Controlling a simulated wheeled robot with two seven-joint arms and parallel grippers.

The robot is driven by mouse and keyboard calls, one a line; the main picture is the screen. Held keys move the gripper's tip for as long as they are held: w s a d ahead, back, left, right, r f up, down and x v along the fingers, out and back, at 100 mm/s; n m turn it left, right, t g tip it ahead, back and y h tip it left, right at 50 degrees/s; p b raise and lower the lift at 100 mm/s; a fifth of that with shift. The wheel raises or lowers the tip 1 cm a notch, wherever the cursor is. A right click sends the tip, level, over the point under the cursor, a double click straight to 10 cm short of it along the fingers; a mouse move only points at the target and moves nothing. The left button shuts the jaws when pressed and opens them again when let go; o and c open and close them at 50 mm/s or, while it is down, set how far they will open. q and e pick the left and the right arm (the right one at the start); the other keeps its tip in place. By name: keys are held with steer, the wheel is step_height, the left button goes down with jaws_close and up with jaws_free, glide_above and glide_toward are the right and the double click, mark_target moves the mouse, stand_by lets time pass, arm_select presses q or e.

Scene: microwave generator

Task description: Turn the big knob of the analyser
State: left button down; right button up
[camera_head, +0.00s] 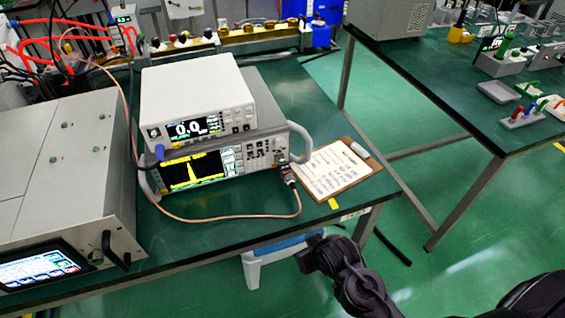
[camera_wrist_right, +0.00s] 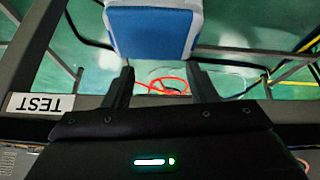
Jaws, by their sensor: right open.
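The analyser (camera_head: 200,170) is the lower bench instrument, with a yellow trace on its screen. It stands on the green bench under a white meter (camera_head: 195,98) reading 0.0. Its big knob (camera_head: 282,158) seems to be at the right end of the front panel, small in this view. A cable plugs in just below it. My right gripper (camera_head: 312,250) is off the bench's front edge, below and right of the analyser, touching nothing. In the right wrist view its two fingers (camera_wrist_right: 160,75) are apart with nothing between them. My left gripper is not in view.
A clipboard (camera_head: 330,170) lies right of the analyser. A copper cable (camera_head: 225,218) loops across the bench front. A large grey unit (camera_head: 60,180) stands at left. A blue and white stool (camera_wrist_right: 150,28) is below the bench edge. A second bench (camera_head: 440,80) stands at right.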

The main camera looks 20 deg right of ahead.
mark_target(280, 144)
step_height(280, 144, up, 9)
steer(key=w+t+b, duration=0.1)
steer(key=t+b, duration=0.1)
steer(key=w+r+t, duration=0.1)
steer(key=w, duration=0.1)
steer(key=w+a+t, duration=0.1)
steer(key=w, duration=0.1)
steer(key=w+r+t, duration=0.1)
steer(key=w+t, duration=0.1)
steer(key=shift+w+a+r, duration=0.15)
steer(key=shift+a+r, duration=0.05)
steer(key=shift+r, duration=0.1)
steer(key=w+r+t, duration=0.1)
steer(key=r+t, duration=0.1)
steer(key=w+r+t, duration=0.3)
steer(key=w, duration=0.1)
steer(key=shift+d+r+t, duration=0.25)
steer(key=shift+r+t, duration=0.15)
steer(key=shift+w+r, duration=0.1)
steer(key=shift+w, duration=0.1)
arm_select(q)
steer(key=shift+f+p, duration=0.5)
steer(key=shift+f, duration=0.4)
arm_select(e)
steer(key=w, duration=0.7)
steer(key=shift+w+a, duration=0.15)
steer(key=shift+w, duration=0.05)
